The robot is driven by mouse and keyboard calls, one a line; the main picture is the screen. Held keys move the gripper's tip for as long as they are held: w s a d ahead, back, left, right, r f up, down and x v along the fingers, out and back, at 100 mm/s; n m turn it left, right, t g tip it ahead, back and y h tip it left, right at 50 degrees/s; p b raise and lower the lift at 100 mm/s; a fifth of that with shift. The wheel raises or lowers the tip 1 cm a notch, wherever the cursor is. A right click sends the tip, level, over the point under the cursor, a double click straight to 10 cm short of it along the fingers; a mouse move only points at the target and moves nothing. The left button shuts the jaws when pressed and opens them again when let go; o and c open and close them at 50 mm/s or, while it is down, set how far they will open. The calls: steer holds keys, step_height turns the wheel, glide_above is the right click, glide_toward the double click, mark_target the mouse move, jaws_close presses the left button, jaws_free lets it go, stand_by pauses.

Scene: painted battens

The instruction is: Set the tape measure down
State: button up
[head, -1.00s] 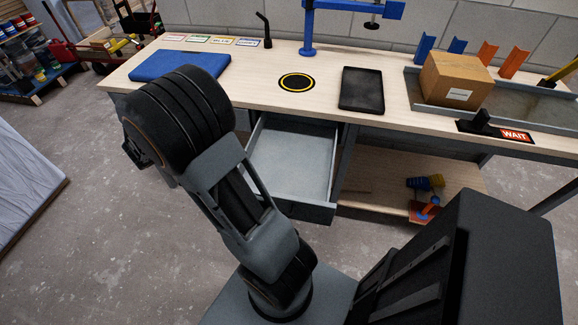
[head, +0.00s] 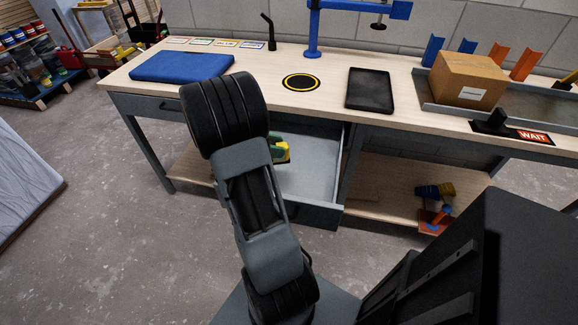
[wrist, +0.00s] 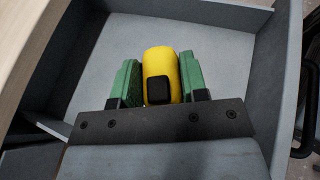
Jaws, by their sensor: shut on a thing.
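The yellow tape measure (wrist: 161,62) with a black patch sits between the green fingers of my gripper (wrist: 161,82) in the wrist view. My gripper is shut on it, with one finger against each side. Both are over the open grey drawer (wrist: 225,35); whether the tape touches the drawer floor I cannot tell. In the head view, a bit of the yellow tape measure (head: 283,157) and green finger show past my arm, within the drawer (head: 322,188). My arm hides the rest.
The drawer hangs open under the workbench (head: 215,100). On the bench are a blue mat (head: 182,67), a yellow-ringed black disc (head: 301,82), a black tray (head: 370,90) and a cardboard box (head: 467,79). The visible drawer floor is otherwise empty.

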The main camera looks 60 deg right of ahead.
mark_target(287, 156)
steer(key=s+f, duration=0.1)
steer(key=d+f, duration=0.1)
steer(key=s+f, duration=0.1)
steer(key=f, duration=0.1)
steer(key=shift+s+d+b, duration=0.3)
steer(key=shift+s, duration=0.05)
steer(key=shift+s+d+f+b, duration=0.1)
steer(key=shift+f+b, duration=0.1)
steer(key=shift+f, duration=0.75)
steer(key=shift+s+f+b, duration=0.1)
steer(key=shift+f+b, duration=0.05)
steer(key=shift+f, duration=0.75)
steer(key=shift+f, duration=0.1)
steer(key=shift+f, duration=0.15)
steer(key=o, duration=1.1)
steer(key=shift+r, duration=0.35)
steer(key=p+v, duration=0.1)
steer(key=v, duration=1.1)
steer(key=shift+f, duration=0.15)
